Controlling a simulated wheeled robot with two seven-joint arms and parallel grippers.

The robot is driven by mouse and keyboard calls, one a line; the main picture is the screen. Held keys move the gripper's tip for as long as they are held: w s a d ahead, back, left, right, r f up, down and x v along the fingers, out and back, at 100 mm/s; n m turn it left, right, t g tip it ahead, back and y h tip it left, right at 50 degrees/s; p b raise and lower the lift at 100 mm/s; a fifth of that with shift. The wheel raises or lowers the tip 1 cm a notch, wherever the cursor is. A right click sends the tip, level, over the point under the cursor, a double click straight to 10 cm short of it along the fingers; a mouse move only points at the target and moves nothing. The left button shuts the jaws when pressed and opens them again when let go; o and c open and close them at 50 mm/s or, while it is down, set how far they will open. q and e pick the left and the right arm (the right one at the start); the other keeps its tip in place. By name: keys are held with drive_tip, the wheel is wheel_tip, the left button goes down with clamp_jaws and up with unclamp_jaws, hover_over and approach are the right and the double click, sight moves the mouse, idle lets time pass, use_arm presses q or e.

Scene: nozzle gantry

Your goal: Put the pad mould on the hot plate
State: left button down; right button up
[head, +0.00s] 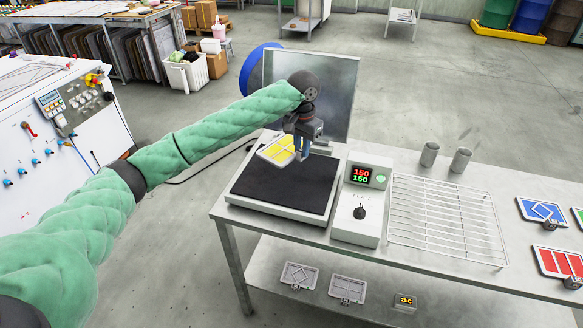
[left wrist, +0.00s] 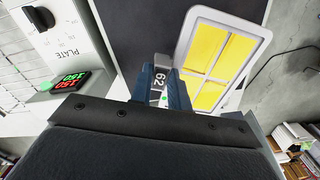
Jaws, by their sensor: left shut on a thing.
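The pad mould (head: 277,150) is a light grey frame with yellow panes. In the left wrist view the mould (left wrist: 213,62) shows four-pane yellow filling and a tab marked 62 between the fingers. My left gripper (head: 304,146) is shut on that tab and holds the mould over the back part of the hot plate. The hot plate (head: 285,186) has a flat black top on a light base. I cannot tell whether the mould touches the plate. In the left wrist view my left gripper (left wrist: 162,85) covers part of the plate. My right gripper is not in view.
A control box (head: 361,200) reading 150 stands right of the plate. A wire rack (head: 445,215), two metal cups (head: 460,160), and blue (head: 541,211) and red (head: 560,262) moulds are further right. An upright metal panel (head: 335,85) stands behind the plate. Grey moulds (head: 347,289) lie on the lower shelf.

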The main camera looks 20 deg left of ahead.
sight(302, 160)
use_arm(q)
drive_tip(key=shift+w+f, duration=0.1)
drive_tip(key=shift+f, duration=0.1)
wheel_tip(302, 160, down, 5)
drive_tip(key=shift+d+f+p, duration=0.1)
drive_tip(key=shift+p, duration=1.1)
drive_tip(key=shift+f+p, duration=0.3)
drive_tip(key=shift+f, duration=0.25)
drive_tip(key=shift+f+p, duration=0.45)
drive_tip(key=shift+f, duration=1)
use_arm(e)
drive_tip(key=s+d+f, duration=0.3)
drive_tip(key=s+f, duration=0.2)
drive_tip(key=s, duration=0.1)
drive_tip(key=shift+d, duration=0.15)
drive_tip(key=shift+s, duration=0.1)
use_arm(q)
drive_tip(key=c, duration=1.3)
unclamp_jaws()
drive_tip(key=shift+f, duration=0.1)
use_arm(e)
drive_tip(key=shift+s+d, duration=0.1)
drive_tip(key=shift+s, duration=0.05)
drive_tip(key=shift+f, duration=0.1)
